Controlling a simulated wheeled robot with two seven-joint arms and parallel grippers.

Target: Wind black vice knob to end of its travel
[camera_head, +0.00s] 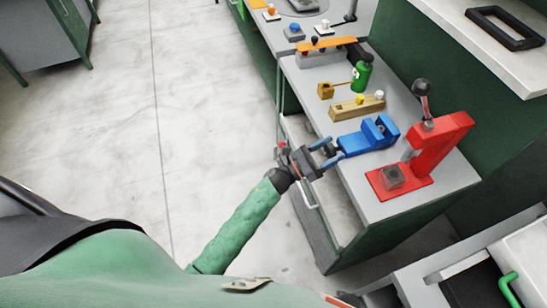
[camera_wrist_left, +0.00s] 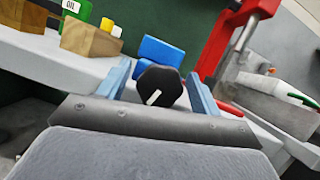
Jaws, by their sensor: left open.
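The blue vice (camera_head: 368,138) sits at the front edge of the grey bench top. Its black knob (camera_wrist_left: 159,86) has several flat sides and a white mark slanting on its face. My left gripper (camera_head: 327,152) is at the bench's front edge, pointing at the vice. In the left wrist view its two blue fingers (camera_wrist_left: 158,72) are open, one on each side of the knob, with gaps visible. The blue vice body (camera_wrist_left: 160,51) shows behind the knob. My right gripper is not in view.
A red press (camera_head: 438,145) stands right of the vice. An open drawer (camera_head: 305,185) is below my left gripper. The floor at left is clear.

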